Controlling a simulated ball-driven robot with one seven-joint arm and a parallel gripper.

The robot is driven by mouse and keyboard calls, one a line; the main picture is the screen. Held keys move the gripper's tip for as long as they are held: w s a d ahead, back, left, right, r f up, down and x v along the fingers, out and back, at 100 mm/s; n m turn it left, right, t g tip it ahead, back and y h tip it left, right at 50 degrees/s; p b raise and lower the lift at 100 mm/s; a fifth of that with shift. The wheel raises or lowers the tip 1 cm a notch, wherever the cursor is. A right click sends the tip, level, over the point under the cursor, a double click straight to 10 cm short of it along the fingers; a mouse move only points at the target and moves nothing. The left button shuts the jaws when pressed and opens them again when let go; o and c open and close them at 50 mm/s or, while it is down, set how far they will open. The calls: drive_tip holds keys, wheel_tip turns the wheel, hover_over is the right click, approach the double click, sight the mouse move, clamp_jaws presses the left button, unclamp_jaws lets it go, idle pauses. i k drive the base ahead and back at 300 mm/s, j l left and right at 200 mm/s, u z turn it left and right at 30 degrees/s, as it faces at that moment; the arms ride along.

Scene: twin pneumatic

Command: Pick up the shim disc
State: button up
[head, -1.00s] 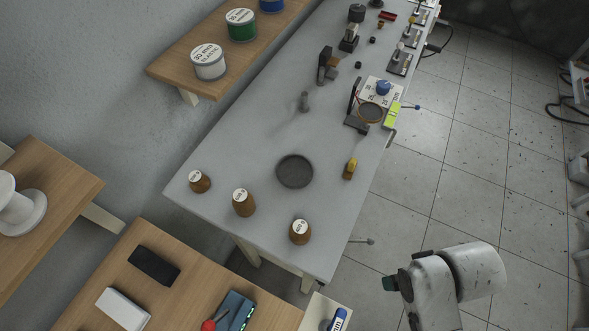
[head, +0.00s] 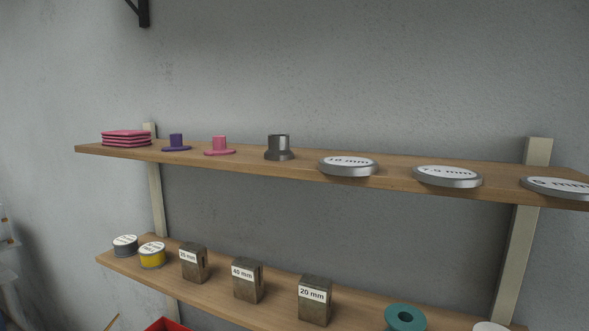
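Three flat grey discs with white tops lie on the upper wooden shelf, at its right half. The left disc (head: 349,167) has a label that looks like 10 mm. The middle disc (head: 447,177) has a label ending in mm that I cannot read surely. The right disc (head: 562,189) is cut off by the picture edge, and its label also ends in mm. I cannot tell which of them is the shim disc. My gripper is not in view.
The upper shelf (head: 400,184) also holds a grey flanged collar (head: 279,148), pink and purple flanged pieces and a pink stack (head: 126,138). The lower shelf (head: 215,290) holds labelled metal blocks (head: 314,299), small spools and a teal ring (head: 405,318). A red bin (head: 165,325) shows below.

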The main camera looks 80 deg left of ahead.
sight(344, 167)
drive_tip(key=k+u, duration=0.1)
drive_tip(key=u, duration=0.7)
drive_tip(key=k+j+u, duration=0.1)
drive_tip(key=u, duration=0.25)
